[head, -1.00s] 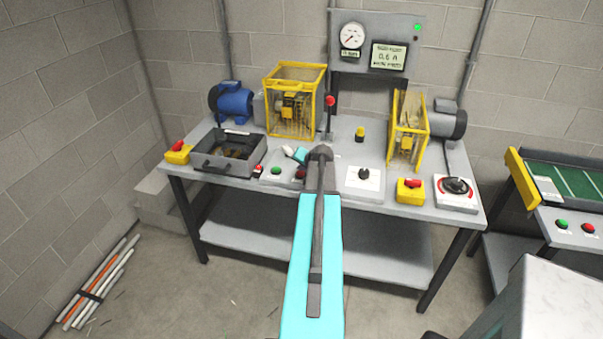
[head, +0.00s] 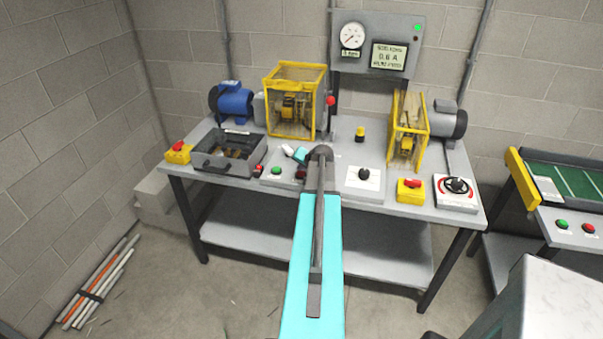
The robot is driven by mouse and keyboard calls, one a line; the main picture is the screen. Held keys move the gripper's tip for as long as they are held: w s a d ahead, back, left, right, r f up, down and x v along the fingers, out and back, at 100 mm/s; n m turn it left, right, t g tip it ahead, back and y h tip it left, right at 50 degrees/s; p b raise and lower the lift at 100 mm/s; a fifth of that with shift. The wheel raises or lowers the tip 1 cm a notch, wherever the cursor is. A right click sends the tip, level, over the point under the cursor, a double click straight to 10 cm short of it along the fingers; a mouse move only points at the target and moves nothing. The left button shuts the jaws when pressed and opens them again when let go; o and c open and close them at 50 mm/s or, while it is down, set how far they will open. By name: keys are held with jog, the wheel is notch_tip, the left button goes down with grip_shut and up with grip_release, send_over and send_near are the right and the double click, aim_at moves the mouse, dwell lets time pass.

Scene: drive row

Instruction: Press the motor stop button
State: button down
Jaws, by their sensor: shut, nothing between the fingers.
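A light control panel (head: 268,178) near the front edge of the bench carries a green button (head: 277,170) and a dark red button (head: 300,174), which looks like the stop button; no label is readable. My arm partly hides the panel's right side. My gripper (head: 288,151), with a white tip and a cyan body, is shut and empty. It appears above and behind the panel, pointing left, apart from both buttons. Its exact height is hard to tell.
On the bench (head: 337,194) stand a dark tray (head: 208,165), a yellow caged drive (head: 293,134), another yellow guard (head: 393,157), a black knob panel (head: 358,184) and yellow boxes with red tops (head: 178,154). A red-knobbed lever (head: 331,101) rises behind my arm. A second bench stands right.

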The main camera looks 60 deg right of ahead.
aim_at(302, 175)
jog(key=shift+f, duration=0.2)
jog(key=shift+f+b, duration=0.25)
jog(key=shift+b, duration=0.25)
jog(key=shift+f, duration=0.1)
dwell(0.5)
jog(key=shift+r, duration=0.65)
notch_tip(302, 175, up, 6)
jog(key=shift+f+p, duration=0.1)
jog(key=shift+p, duration=0.95)
dwell(0.5)
